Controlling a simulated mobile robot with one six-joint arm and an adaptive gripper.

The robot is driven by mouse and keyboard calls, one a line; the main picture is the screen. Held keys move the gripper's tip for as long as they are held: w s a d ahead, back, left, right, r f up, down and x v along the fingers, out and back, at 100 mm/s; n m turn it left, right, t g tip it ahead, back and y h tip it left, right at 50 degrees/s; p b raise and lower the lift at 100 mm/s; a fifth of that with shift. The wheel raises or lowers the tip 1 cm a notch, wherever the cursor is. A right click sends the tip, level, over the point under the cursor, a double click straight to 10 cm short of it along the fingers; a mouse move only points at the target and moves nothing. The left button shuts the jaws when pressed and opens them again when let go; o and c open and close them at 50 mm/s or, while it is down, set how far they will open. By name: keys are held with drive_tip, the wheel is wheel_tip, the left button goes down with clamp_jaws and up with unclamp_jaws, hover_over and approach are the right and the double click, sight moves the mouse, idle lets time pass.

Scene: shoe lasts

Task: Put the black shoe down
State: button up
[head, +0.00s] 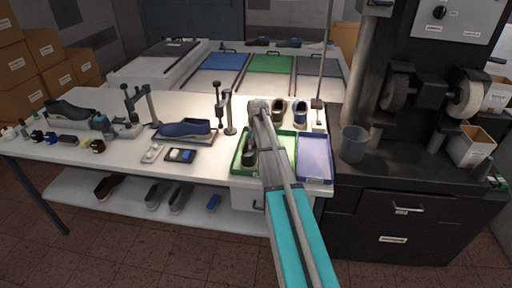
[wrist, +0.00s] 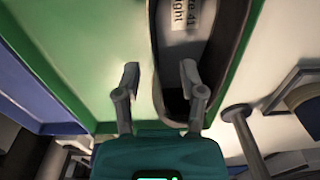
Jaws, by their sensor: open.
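The black shoe (head: 248,155) sits at the left side of the green tray (head: 291,152) on the bench, partly hidden by my arm in the head view. In the wrist view the shoe (wrist: 232,58) fills the upper middle, its opening facing the camera, with a pale label inside reading "41" and "right". My gripper (wrist: 160,82) is open at the shoe's near end. One finger is over the green tray floor and the other is over the shoe's opening, with the shoe's side wall between them. I cannot tell whether either finger touches it.
A lilac-lined blue tray (head: 314,158) stands right of the green one. A blue shoe (head: 185,128) lies on a stand to the left, beside an upright clamp post (head: 229,112). A grey cup (head: 353,144) stands on the machine at right.

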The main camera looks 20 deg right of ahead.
wheel_tip(320, 180, up, 10)
drive_tip(key=p, duration=0.9)
drive_tip(key=shift+p, duration=0.3)
drive_tip(key=shift+r, duration=0.1)
drive_tip(key=shift+s, duration=0.1)
drive_tip(key=s+a+n, duration=0.7)
drive_tip(key=s+a, duration=1.6)
drive_tip(key=s, duration=0.2)
drive_tip(key=shift+s, duration=0.3)
